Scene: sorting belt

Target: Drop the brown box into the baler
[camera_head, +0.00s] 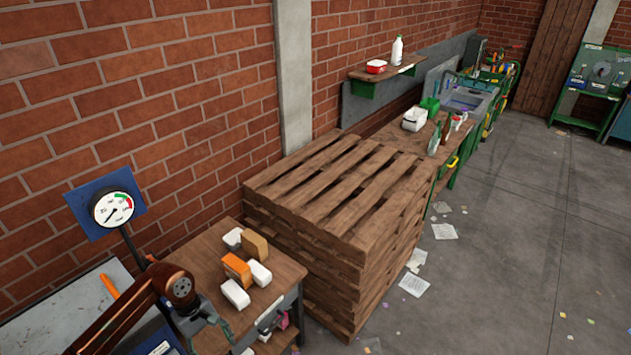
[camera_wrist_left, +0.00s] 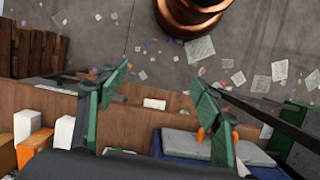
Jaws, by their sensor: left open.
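A small brown box (camera_head: 254,246) stands on the wooden table at the lower middle of the head view, beside white and orange boxes. A brown box (camera_wrist_left: 35,146) also shows at the left edge of the left wrist view. My left gripper (camera_head: 208,325) is at the table's near left side, apart from the boxes. In the left wrist view its green-padded fingers (camera_wrist_left: 160,78) are spread with nothing between them. I cannot tell for certain which thing is the baler. My right gripper is not in view.
A round gauge (camera_head: 113,208) on a blue panel rises at the left. Open floor with scattered paper lies to the right.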

